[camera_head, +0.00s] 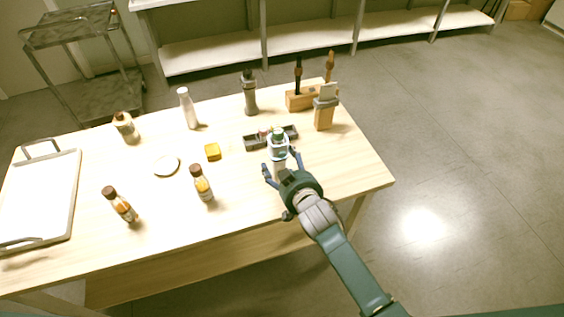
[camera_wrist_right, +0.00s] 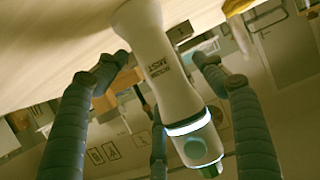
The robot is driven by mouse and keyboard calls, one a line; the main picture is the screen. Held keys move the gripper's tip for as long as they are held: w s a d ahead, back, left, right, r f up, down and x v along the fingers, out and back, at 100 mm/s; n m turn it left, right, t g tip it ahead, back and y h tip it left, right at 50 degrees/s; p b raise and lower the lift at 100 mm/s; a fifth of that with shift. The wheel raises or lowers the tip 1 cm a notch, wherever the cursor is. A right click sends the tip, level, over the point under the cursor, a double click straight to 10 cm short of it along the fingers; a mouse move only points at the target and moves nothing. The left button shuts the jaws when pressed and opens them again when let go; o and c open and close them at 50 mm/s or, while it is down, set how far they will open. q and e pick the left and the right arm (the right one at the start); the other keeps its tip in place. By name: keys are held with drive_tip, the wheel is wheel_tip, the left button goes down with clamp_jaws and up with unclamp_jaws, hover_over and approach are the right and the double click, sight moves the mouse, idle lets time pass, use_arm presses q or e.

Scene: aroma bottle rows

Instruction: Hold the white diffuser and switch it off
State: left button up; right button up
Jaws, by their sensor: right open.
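The white diffuser (camera_head: 278,147) stands near the right part of the table, with a green top and a pale ring around its upper part. The right wrist view shows its white body (camera_wrist_right: 165,70) with grey lettering that includes "MIST", a glowing ring and a round teal button near its top end. My right gripper (camera_head: 281,165) is open, with its blue fingers spread around the diffuser. In the wrist view, fingers show on both sides of it, and the lower body is partly hidden in the head view. My left gripper is not in view.
A dark tray (camera_head: 256,142) lies just behind the diffuser. A wooden tool block (camera_head: 300,100) and a wooden holder (camera_head: 324,117) stand behind right. A white bottle (camera_head: 187,107), a dark grey bottle (camera_head: 249,93) and an amber bottle (camera_head: 201,184) stand around. A white-based tray (camera_head: 40,195) is far left.

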drive_tip(key=shift+w+f, duration=0.1)
drive_tip(key=shift+w, duration=0.2)
drive_tip(key=c, duration=1.3)
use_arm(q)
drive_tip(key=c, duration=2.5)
use_arm(e)
drive_tip(key=shift+s, duration=0.1)
drive_tip(key=shift+c, duration=0.2)
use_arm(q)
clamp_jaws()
use_arm(e)
drive_tip(key=shift+f, duration=0.1)
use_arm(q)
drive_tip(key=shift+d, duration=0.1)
use_arm(e)
drive_tip(key=shift+f, duration=0.1)
